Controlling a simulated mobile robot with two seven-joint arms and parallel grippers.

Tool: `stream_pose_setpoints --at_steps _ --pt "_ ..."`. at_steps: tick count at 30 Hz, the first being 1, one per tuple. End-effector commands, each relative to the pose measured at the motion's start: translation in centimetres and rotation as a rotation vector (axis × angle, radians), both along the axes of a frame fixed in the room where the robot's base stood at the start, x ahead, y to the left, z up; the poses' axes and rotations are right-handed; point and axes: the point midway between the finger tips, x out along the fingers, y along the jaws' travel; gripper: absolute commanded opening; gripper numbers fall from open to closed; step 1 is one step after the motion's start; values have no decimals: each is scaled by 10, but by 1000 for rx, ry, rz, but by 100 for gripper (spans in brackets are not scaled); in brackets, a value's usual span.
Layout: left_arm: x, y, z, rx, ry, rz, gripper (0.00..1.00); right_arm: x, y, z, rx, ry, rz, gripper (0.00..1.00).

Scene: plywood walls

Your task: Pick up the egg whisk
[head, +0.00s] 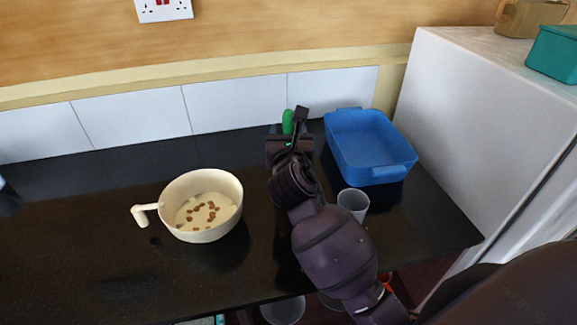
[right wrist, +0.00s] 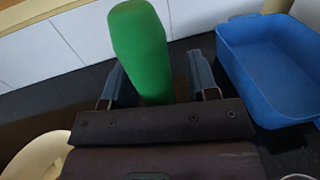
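A green handle-like object (head: 288,121), which may be the whisk's handle, stands up behind my right gripper (head: 290,136) near the back of the counter. In the right wrist view the green object (right wrist: 142,50) rises between the two spread fingers of my right gripper (right wrist: 160,82). Gaps show between it and the fingers, so the gripper looks open around it. Its lower end is hidden behind the gripper body, and no whisk wires are visible. I cannot make out my left gripper.
A cream pot (head: 203,233) with brown bits inside stands on the black counter (head: 90,235) to the left. A blue tray (head: 371,176) is close on the right. A clear cup (head: 353,203) stands beside my right arm. A white cabinet (head: 480,110) bounds the right side.

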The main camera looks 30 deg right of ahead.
Motion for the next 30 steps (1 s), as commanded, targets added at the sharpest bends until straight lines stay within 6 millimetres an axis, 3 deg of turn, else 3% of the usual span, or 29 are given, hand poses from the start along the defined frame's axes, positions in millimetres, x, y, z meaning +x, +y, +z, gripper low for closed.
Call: stream_pose_setpoints --at_steps 1,10,20,26,30 --pt "0 0 0 0 0 0 93 0 0 0 0 0 0 47" --pt "-4 1 -2 0 8 2 93 0 0 0 0 0 0 1" --pt "-5 1 -1 1 11 3 93 0 0 7 0 -2 -1 1" --pt "-2 1 12 0 0 2 93 0 0 40 -2 -8 1 1" --pt "1 1 25 1 -10 1 93 0 0 75 -1 -9 1 1"
